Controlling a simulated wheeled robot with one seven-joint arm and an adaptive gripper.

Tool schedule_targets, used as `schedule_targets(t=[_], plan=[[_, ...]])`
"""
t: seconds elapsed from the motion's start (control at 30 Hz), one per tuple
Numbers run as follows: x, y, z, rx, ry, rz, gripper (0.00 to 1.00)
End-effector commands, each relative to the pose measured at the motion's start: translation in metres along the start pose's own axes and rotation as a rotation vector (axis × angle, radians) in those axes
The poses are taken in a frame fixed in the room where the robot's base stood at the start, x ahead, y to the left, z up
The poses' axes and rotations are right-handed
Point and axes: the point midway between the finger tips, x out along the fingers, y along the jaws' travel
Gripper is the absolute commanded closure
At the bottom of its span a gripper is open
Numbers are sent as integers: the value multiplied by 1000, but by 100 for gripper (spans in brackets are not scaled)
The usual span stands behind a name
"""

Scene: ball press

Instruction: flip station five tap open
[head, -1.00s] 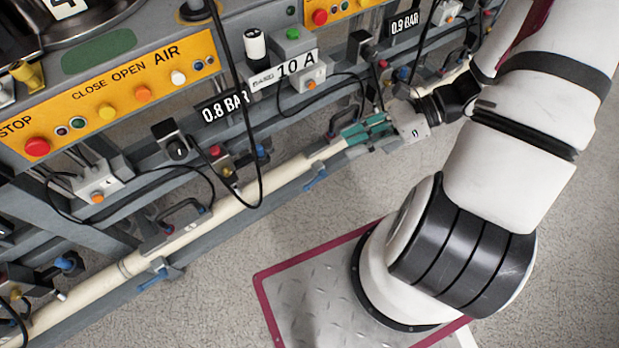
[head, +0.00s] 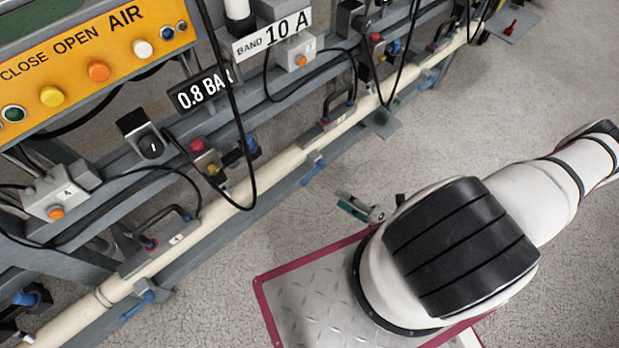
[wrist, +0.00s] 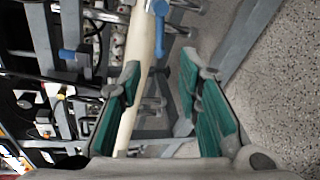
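In the head view, blue tap handles hang under the long cream pipe (head: 285,162): one tap handle (head: 313,171) right of centre, another tap handle (head: 137,305) at lower left by a plate marked 4. I cannot read a 5 on any station. My gripper (head: 345,203), with teal pads, is below and right of the nearer handle, apart from it and partly hidden by my arm. The wrist view shows my gripper (wrist: 160,68) open and empty, with the pipe (wrist: 140,40) ahead between the fingers and a blue handle (wrist: 158,22) hanging at the top.
The grey frame carries a yellow AIR panel (head: 90,65), a 0.8 BAR sign (head: 202,92), a 10 A sign (head: 272,36) and button boxes. Black hoses (head: 235,120) hang in front of the pipe. Grey floor beyond my gripper is free.

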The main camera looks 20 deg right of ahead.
Motion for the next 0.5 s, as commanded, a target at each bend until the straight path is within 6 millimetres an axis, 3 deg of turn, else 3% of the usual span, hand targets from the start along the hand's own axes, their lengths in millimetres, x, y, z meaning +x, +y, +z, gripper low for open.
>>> schedule_targets(t=[0.17,0.5], plan=[[16,-1,-1,6,-2,2,68],[80,-1,-1,4,0,5,68]])
